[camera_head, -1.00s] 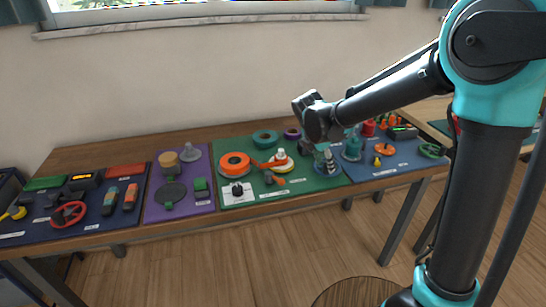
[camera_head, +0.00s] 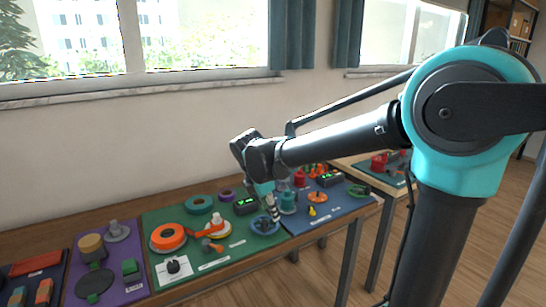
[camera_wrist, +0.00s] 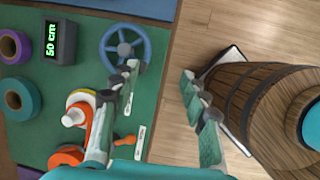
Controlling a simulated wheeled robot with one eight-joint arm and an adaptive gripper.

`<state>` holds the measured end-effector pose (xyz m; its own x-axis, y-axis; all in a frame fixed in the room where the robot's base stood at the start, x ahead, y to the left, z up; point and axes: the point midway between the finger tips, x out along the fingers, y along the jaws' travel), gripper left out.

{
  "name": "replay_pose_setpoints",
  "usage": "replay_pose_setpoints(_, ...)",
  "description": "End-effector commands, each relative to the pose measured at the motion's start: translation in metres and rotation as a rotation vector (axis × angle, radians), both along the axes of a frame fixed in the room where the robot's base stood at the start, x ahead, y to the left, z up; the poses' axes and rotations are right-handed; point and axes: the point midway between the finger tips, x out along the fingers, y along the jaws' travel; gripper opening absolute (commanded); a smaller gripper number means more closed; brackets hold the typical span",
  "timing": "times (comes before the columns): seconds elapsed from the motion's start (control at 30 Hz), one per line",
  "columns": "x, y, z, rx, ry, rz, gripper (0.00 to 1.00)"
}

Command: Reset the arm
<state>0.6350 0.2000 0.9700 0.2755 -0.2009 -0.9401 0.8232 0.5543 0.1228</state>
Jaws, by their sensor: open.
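My gripper (camera_wrist: 159,74) is open and empty. Its two fingers stand well apart in the wrist view, above the front edge of the table. In the head view my gripper (camera_head: 268,202) hangs over the green mat (camera_head: 207,262), by the blue spoked wheel (camera_head: 258,229). The wheel (camera_wrist: 147,50) also shows in the wrist view, beside and partly behind the left finger. My arm reaches in from the right of the head view, with its elbow high. I cannot tell the exact height of the fingers above the mat.
The wooden table (camera_head: 216,283) carries several mats with tape rolls, such as an orange one (camera_head: 168,237), and tools. A digital display box (camera_wrist: 60,42) sits on the green mat. A wooden barrel (camera_wrist: 252,98) stands on the floor beside the table.

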Motion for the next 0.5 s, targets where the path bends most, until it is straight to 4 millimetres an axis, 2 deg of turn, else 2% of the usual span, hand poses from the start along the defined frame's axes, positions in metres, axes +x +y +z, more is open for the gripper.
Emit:
replay_pose_setpoints(0.03,-0.003,-0.028,-0.01,0.049,-0.017,-0.126,0.45)
replay_pose_setpoints(0.2,-0.025,-0.104,-0.044,0.246,-0.084,-0.607,0.45)
replay_pose_setpoints(0.4,-0.068,-0.176,-0.084,0.472,-0.163,-1.183,0.45)
replay_pose_setpoints(0.5,-0.093,-0.203,-0.103,0.582,-0.201,-1.461,0.45)
